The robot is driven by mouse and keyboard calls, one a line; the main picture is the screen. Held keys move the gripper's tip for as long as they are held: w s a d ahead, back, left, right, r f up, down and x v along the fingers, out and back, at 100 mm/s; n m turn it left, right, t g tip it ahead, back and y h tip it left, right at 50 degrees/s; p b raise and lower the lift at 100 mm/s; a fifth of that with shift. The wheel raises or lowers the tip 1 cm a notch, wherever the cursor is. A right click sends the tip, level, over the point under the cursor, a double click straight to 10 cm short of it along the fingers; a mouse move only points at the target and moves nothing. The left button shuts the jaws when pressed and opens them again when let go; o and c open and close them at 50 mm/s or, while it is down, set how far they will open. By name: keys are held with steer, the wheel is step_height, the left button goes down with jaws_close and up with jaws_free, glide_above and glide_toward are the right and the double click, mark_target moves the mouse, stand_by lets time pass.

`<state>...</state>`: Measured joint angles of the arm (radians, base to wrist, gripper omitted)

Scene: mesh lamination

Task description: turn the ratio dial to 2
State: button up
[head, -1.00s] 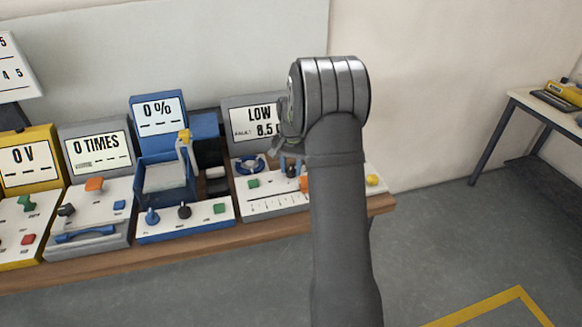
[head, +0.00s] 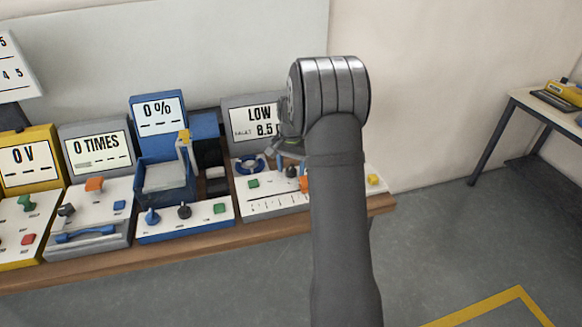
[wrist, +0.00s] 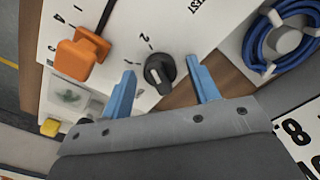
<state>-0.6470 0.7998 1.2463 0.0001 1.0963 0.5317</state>
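The ratio dial is a black knob with a pale pointer mark (wrist: 159,72) on a white panel, with printed marks 1 and 2 beside it in the wrist view. I cannot tell for certain which mark the pointer faces. My gripper (wrist: 161,66) is open, with one blue finger on each side of the dial and a gap to both. In the head view the dial (head: 291,171) shows just below my gripper, whose fingers are mostly hidden by my wrist. The display (head: 254,118) above the panel reads LOW, with a smaller line like 8.5 below.
An orange slider knob (wrist: 78,55) is on the same panel, with a yellow button (wrist: 50,127) farther along. A blue coiled ring (wrist: 285,38) lies on the other side. A blue machine (head: 165,165) stands left of the panel.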

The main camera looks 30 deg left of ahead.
mark_target(291, 167)
step_height(291, 167, up, 17)
steer(key=shift+r, duration=0.2)
stand_by(0.5)
stand_by(0.3)
step_height(291, 167, down, 18)
steer(key=shift+r, duration=0.25)
stand_by(0.3)
steer(key=shift+r, duration=0.1)
